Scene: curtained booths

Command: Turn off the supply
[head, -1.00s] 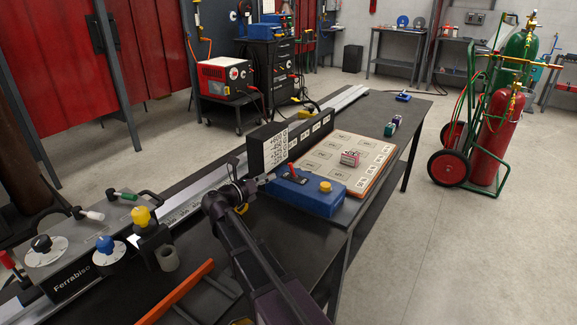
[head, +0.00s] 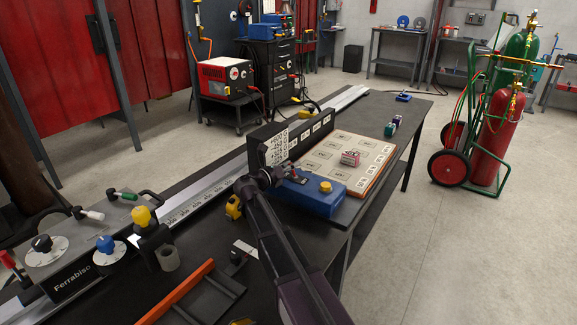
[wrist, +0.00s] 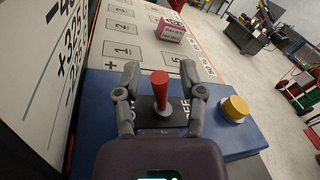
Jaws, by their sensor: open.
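A blue supply box (head: 313,199) sits on the dark bench in front of a board with numbered squares. In the wrist view the box (wrist: 228,145) carries a red lever (wrist: 160,88) on a dark plate with partly hidden lettering that seems to read OFF on the right. A yellow button (wrist: 235,108) is to the right of the lever. My gripper (wrist: 163,88) is open, with one finger on each side of the red lever; I cannot tell whether either finger touches it. In the head view my gripper (head: 284,175) is over the left part of the box.
The numbered board (head: 319,157) holds a small pink-and-white block (head: 351,158). A dark upright panel (head: 270,146) stands just left of the box. A yellow tape measure (head: 234,207) and an orange-edged frame (head: 180,290) lie on the bench (head: 205,235) nearer me.

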